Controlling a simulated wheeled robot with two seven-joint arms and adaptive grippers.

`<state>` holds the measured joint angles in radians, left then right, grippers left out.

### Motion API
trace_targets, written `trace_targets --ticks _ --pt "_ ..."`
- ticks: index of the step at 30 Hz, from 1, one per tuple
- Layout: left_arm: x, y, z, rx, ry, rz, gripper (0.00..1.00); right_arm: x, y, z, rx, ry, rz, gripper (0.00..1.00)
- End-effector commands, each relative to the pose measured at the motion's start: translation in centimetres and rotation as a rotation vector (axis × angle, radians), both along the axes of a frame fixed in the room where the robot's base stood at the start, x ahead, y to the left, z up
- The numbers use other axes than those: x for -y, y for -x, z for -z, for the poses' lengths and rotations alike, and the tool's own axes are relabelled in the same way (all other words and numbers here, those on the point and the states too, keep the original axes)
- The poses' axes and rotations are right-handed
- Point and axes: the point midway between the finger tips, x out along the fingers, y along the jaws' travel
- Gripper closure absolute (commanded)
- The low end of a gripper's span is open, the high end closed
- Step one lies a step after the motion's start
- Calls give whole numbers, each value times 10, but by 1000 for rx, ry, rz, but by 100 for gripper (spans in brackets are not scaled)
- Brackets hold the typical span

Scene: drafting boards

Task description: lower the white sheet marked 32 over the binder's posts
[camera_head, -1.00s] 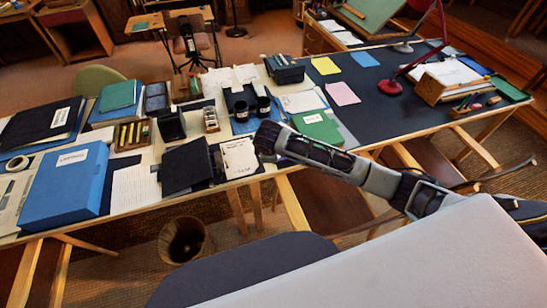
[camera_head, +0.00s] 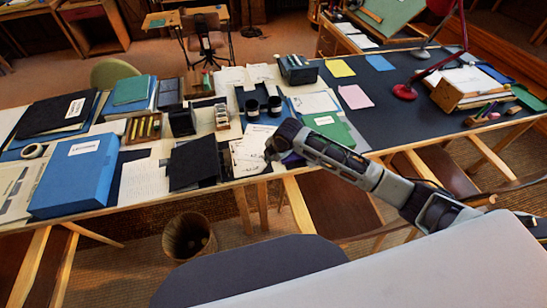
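My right arm reaches in from the right over the table's front edge. Its gripper (camera_head: 273,152) is at the right edge of white paper (camera_head: 247,152) near that edge. The fingers are small and dark, so I cannot tell whether they are shut on the paper. The paper seems to be more than one overlapping piece, and I cannot read the number 32. A black binder-like item (camera_head: 195,163) lies just left of the paper; I cannot make out its posts. My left gripper is out of view.
A blue box file (camera_head: 75,172) and a printed sheet (camera_head: 145,180) lie to the left. Black cups (camera_head: 274,106) stand behind the gripper, and a green item (camera_head: 328,126) lies to its right. A red lamp (camera_head: 404,91) stands on the dark mat.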

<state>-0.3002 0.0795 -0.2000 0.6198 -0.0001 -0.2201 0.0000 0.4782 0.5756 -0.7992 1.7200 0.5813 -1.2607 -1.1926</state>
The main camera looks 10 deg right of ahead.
Motion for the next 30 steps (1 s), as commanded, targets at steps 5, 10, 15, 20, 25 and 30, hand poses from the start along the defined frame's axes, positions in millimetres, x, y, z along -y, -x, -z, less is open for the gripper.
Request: trace_targets --ticks 5,10,15,20,25,30 --pt "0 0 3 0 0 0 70 -4 -7 4 5 -2 -109 100" --pt "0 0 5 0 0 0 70 -8 -12 8 9 -6 -214 100" --pt "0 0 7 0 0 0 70 -11 -18 10 12 -8 -307 100" --pt "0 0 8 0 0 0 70 -13 -21 11 13 -9 -368 100" --pt "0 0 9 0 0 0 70 -13 -23 12 14 -9 -395 100" --pt "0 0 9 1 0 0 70 -14 -23 12 15 -10 -399 100"
